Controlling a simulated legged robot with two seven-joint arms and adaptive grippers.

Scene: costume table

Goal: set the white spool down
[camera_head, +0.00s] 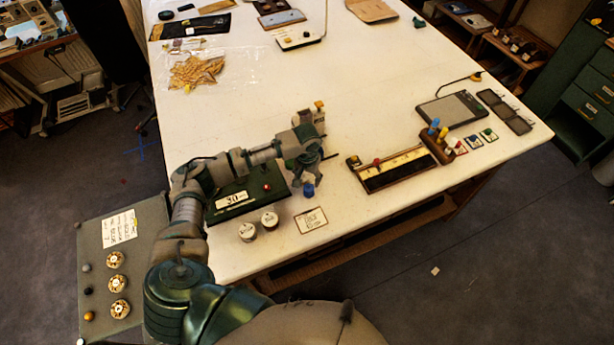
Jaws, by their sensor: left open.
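My left gripper (307,176) is open and points down over the front part of the white table. A small blue piece (308,190) stands right below its fingertips; I cannot tell whether they touch. I cannot pick out a white spool for sure. Two small round pieces with white tops, one on the left (247,232) and one on the right (269,220), stand near the table's front left edge. They are apart from the gripper. Any white spool between the fingers would be too small or hidden to see. My right gripper is out of view.
A green board (242,199) with a "30" label and a red ball lies left of the gripper. A written card (311,221) lies in front. A long wooden tray (395,168) and a dark pad (450,110) are to the right. The table's middle (340,75) is clear.

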